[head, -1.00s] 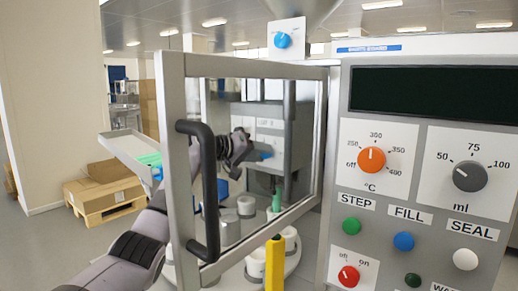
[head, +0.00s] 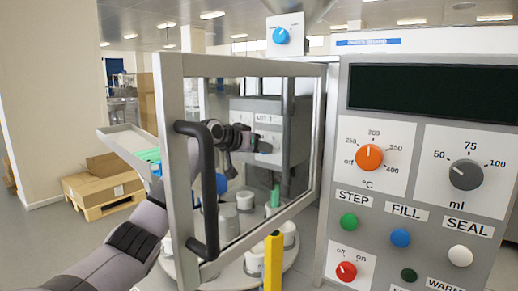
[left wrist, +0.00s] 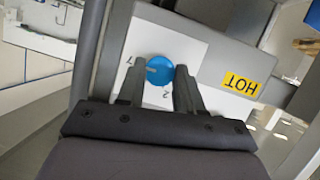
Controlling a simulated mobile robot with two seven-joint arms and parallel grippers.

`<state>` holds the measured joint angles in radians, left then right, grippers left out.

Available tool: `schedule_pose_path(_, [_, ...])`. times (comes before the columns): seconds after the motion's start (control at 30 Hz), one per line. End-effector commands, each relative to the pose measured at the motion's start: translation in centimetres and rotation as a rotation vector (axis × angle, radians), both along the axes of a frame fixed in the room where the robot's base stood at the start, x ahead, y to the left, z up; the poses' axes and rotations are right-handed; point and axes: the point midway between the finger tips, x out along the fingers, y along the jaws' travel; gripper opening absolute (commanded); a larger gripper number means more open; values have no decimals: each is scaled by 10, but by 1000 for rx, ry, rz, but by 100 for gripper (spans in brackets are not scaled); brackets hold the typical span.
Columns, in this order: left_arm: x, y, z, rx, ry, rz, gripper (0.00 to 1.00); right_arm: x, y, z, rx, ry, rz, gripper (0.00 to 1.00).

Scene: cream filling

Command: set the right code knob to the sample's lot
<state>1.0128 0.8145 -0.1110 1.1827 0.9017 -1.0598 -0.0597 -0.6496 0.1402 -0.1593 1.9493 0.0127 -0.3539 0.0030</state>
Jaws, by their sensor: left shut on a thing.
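My left gripper (head: 262,145) is behind the glass of the door, at the grey box with white code plates (head: 267,122). In the left wrist view the left gripper (left wrist: 160,80) has its fingers on both sides of a blue knob (left wrist: 160,71) on a white plate (left wrist: 140,45). The knob's pale pointer mark faces left in that picture, toward a small figure that looks like 1 or 7. A 2 stands below the knob. In the head view the gripper hides the knob. I cannot read the sample's lot. My right gripper is not in view.
The framed glass door (head: 170,95) with its black handle (head: 205,190) stands in front of my left forearm. White cups (head: 245,200) stand on the round table beyond. A yellow HOT label (left wrist: 240,82) is beside the knob. The control panel (head: 425,200) fills the right.

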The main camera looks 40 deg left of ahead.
Motion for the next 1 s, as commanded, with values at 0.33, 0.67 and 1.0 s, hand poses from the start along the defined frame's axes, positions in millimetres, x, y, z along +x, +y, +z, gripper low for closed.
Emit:
schedule_pose_path(0.33, [0, -1, -3, 13, 10, -4, 5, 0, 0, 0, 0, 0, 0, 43])
schedule_pose_path(0.67, [0, -1, -2, 12, 7, -3, 61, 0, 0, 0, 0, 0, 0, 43])
schedule_pose_path(1.0, [-10, 0, 2, 12, 3, -1, 61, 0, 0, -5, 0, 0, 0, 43])
